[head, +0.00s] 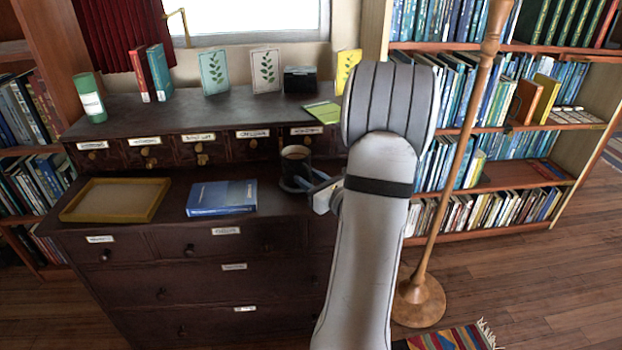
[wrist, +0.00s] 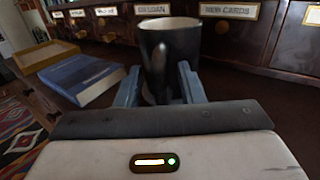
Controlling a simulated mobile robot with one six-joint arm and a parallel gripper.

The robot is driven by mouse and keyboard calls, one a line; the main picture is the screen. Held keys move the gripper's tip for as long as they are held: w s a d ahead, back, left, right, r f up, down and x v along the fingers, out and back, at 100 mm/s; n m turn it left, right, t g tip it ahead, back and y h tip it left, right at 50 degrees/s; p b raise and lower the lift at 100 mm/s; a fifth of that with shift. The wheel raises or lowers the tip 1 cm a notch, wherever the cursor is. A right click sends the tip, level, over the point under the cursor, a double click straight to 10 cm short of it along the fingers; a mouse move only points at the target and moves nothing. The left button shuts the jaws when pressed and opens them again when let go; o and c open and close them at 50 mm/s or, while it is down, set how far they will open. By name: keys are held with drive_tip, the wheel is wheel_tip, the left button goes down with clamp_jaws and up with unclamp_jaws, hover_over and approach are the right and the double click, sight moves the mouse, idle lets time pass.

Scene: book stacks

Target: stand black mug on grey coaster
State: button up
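My gripper (head: 308,183) is low at the mug. In the wrist view my gripper (wrist: 160,88) has its two blue-grey fingers apart, one on either side of the mug's handle and lower body. I cannot tell whether the fingers touch the mug.
A blue book (head: 222,197) lies left of the mug, with a yellow-rimmed tray (head: 115,200) farther left. Labelled small drawers (head: 252,148) rise close behind the mug. A wooden pole stand (head: 420,300) is right of my arm. Dark cabinet top between book and mug is narrow.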

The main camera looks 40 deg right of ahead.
drive_tip(key=s+p, duration=0.1)
drive_tip(key=s, duration=1.1)
drive_tip(key=w+a+n+g+y, duration=0.1)
drive_tip(key=a+n+g+y, duration=0.95)
drive_tip(key=a+n, duration=0.95)
drive_tip(key=s+a+r+n+g+h, duration=0.1)
drive_tip(key=s+a+n+g+h, duration=0.5)
drive_tip(key=n, duration=0.9)
drive_tip(key=s+a+h, duration=0.1)
drive_tip(key=a+h, duration=0.2)
drive_tip(key=h, duration=0.2)
drive_tip(key=shift+s+a+r+n, duration=0.25)
drive_tip(key=shift+a+n, duration=0.05)
drive_tip(key=shift+a, duration=0.05)
drive_tip(key=shift+r, duration=0.1)
